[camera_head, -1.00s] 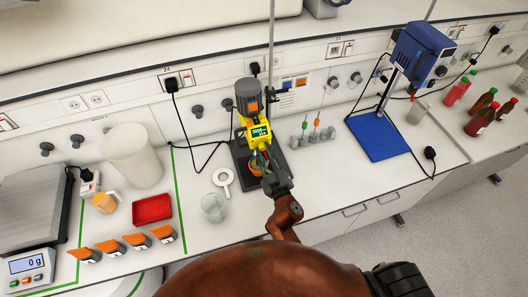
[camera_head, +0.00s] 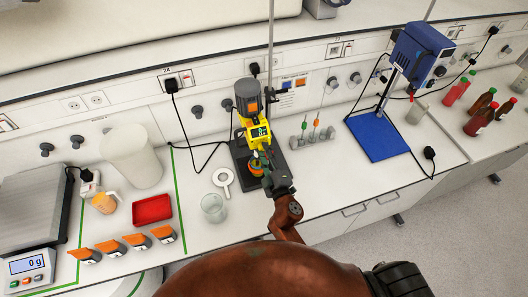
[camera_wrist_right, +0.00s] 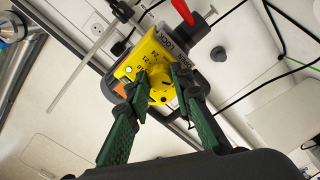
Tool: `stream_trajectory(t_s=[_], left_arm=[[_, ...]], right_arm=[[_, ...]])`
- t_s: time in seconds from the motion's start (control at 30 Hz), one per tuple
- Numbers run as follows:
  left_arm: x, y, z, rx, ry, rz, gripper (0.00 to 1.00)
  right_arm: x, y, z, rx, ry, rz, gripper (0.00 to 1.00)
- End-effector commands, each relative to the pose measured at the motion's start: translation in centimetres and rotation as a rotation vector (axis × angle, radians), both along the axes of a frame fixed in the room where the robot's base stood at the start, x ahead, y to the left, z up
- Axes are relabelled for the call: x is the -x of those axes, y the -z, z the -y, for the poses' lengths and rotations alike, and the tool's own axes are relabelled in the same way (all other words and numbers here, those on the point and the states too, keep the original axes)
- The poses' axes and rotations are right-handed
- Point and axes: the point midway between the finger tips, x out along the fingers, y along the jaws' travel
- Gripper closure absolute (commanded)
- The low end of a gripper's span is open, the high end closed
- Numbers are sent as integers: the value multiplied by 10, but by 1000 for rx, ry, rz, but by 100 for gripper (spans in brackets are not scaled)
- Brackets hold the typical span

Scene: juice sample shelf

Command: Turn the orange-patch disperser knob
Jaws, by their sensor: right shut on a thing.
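The disperser (camera_head: 248,103) has a grey top with an orange patch and a yellow body with a small lit display (camera_head: 260,132). It stands upright on a dark base at the back of the bench. Its round yellow knob (camera_wrist_right: 161,94) shows in the right wrist view, beside a printed number scale. My right gripper (camera_wrist_right: 160,84) has its green fingers on both sides of the knob and is shut on it. In the head view my right gripper (camera_head: 268,166) is at the disperser's front and hides the knob. My left gripper is not in view.
A glass beaker (camera_head: 213,207) and a white ring-shaped piece (camera_head: 224,178) stand left of the disperser. A rack with thin rods (camera_head: 312,138) and a blue-based stirrer stand (camera_head: 378,138) are to its right. A red tray (camera_head: 152,209) lies further left.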

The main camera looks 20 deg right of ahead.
Motion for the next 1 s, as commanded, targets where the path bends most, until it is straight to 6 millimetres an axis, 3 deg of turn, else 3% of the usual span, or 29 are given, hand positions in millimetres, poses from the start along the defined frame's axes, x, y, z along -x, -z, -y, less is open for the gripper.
stream_trajectory(t_s=[0.37,0.4,0.63,1.0], left_arm=[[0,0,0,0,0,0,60],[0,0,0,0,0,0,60],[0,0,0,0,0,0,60],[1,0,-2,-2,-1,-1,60]], right_arm=[[0,0,0,7,0,-1,100],[0,0,0,7,0,-1,78],[0,0,0,6,0,0,63],[4,0,0,5,1,0,61]])
